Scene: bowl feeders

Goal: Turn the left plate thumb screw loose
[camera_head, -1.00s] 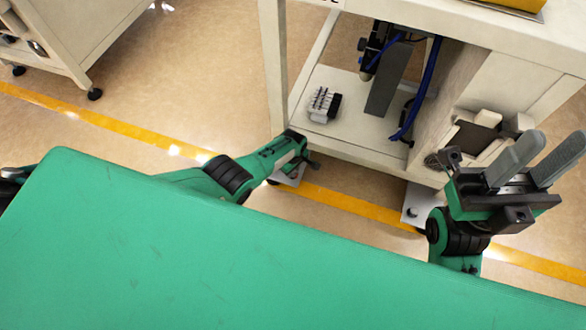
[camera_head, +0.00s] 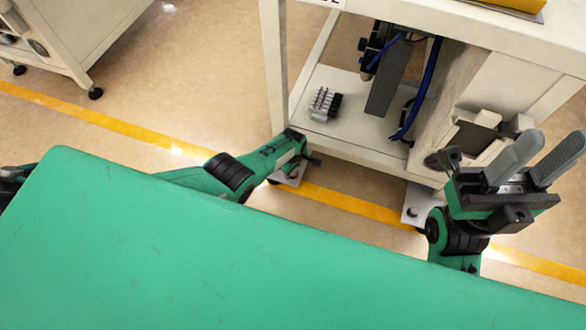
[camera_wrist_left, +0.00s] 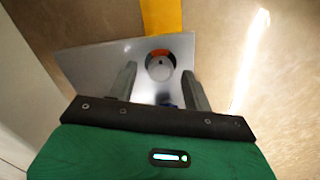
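The left plate (camera_head: 294,174) is a grey metal plate at the foot of the cabinet's left leg, partly hidden by my left gripper (camera_head: 306,160). In the left wrist view the plate (camera_wrist_left: 95,66) lies below the fingers. A small round part (camera_wrist_left: 160,66), apparently the thumb screw, shows grey with orange at its upper edge. My left gripper (camera_wrist_left: 159,76) is open, with one finger on each side of the round part; I cannot tell whether they touch it. My right gripper (camera_head: 523,162) is open and empty at the right, its two grey fingers apart.
The pale cabinet (camera_head: 279,75) stands ahead, with a pin block (camera_head: 325,103) and blue hoses (camera_head: 422,90) inside. A right plate (camera_head: 416,202) with a dark knob lies near its right foot. A green surface (camera_head: 200,260) fills the foreground. Another cabinet (camera_head: 75,45) stands far left.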

